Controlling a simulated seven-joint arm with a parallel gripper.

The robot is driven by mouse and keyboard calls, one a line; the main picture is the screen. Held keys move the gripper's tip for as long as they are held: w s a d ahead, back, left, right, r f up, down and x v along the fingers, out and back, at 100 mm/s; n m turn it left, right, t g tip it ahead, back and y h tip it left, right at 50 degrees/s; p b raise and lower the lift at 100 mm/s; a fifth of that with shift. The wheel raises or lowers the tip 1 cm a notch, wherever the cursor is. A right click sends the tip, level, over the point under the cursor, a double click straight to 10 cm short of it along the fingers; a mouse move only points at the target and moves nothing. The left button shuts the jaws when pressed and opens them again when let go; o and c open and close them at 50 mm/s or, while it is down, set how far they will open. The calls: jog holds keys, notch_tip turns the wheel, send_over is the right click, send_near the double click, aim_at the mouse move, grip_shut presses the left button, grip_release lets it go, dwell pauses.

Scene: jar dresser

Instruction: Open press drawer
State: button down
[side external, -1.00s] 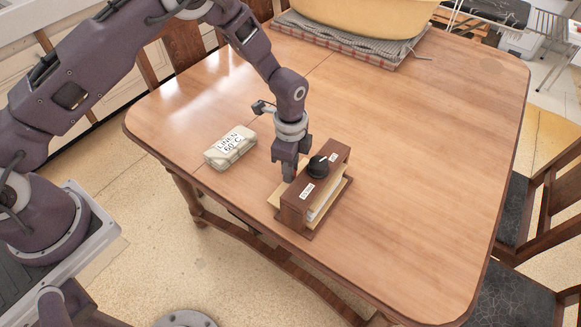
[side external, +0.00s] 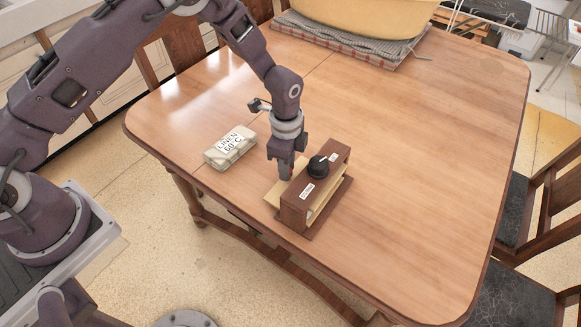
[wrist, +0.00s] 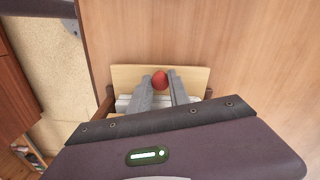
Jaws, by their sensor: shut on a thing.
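The press (side external: 297,214) is a small dark wooden frame with a black knob (side external: 318,165) on top and a white label on its side. Its pale wooden drawer (side external: 272,196) sticks out on the left side of the frame. In the wrist view the drawer's pale front board (wrist: 130,75) carries a round red knob (wrist: 160,79). My gripper (side external: 286,177) points down at the drawer's outer end. Its two fingers are shut on the red knob, one on each side. In the side view the fingers hide the knob.
A pale block (side external: 230,147) labelled "LINEN 60°C" lies left of the press. A yellow basin (side external: 370,14) stands on folded cloth (side external: 345,38) at the back. The wooden table (side external: 430,170) is clear to the right. Chairs stand around it.

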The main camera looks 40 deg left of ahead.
jog(key=a, duration=0.9)
jog(key=shift+a, duration=0.3)
jog(key=c, duration=1.2)
grip_release()
jog(key=shift+s, duration=0.1)
notch_tip(320, 180, up, 7)
jog(key=shift+r, duration=0.15)
